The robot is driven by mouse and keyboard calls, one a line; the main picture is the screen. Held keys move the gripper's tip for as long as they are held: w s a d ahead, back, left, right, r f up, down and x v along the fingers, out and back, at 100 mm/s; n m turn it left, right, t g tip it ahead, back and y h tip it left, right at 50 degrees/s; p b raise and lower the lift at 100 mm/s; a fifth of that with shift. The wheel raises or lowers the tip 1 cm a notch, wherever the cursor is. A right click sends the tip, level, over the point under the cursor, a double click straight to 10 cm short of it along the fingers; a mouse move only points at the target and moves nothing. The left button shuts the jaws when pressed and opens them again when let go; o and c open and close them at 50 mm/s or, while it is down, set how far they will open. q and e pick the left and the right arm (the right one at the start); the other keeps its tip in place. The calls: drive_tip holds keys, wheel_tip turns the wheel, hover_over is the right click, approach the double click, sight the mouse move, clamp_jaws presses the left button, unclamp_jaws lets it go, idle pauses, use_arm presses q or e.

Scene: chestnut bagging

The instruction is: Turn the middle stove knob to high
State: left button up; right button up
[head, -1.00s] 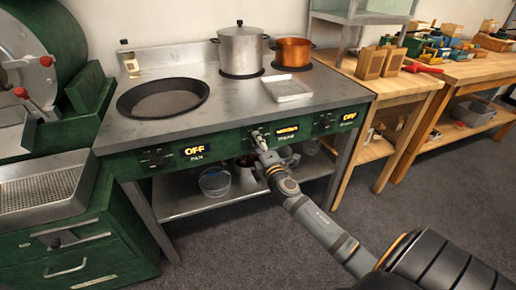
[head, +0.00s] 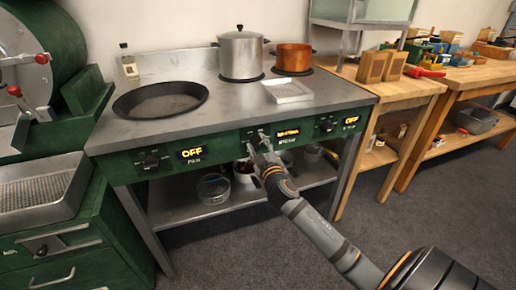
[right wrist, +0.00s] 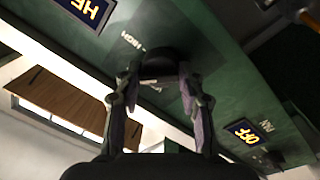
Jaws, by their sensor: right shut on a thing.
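The green front panel (head: 225,147) of the steel stove has three knobs, each with a lit display. My right gripper (head: 258,143) is at the middle knob and hides most of it in the head view. In the right wrist view, my right gripper (right wrist: 155,85) is shut on the dark middle knob (right wrist: 160,66), one finger on each side. A HIGH label is printed on the panel beside this knob. The middle display (head: 287,133) is lit, but its small text is not clearly readable. My left gripper is not in view.
The left knob (head: 151,160) has a display (head: 192,153) reading OFF, and the right knob (head: 328,126) sits farther along. A black pan (head: 160,100), a steel pot (head: 240,54) and a copper pot (head: 293,57) stand on top. Glass bowls (head: 213,187) sit on the shelf below.

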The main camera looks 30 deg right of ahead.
drive_tip(key=shift+f+m, duration=0.25)
drive_tip(key=shift+m, duration=0.75)
drive_tip(key=m+b, duration=0.1)
drive_tip(key=m, duration=0.2)
drive_tip(key=shift+d+m, duration=0.1)
drive_tip(key=shift+m, duration=0.3)
drive_tip(key=m, duration=0.4)
drive_tip(key=shift+r+g, duration=0.1)
drive_tip(key=shift+g, duration=0.2)
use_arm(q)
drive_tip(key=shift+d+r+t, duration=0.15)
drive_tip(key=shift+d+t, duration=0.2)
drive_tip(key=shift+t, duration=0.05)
use_arm(e)
drive_tip(key=shift+m, duration=0.4)
drive_tip(key=o, duration=1.1)
drive_tip(key=shift+r, duration=0.1)
drive_tip(key=shift+o, duration=0.2)
drive_tip(key=shift+r, duration=0.1)
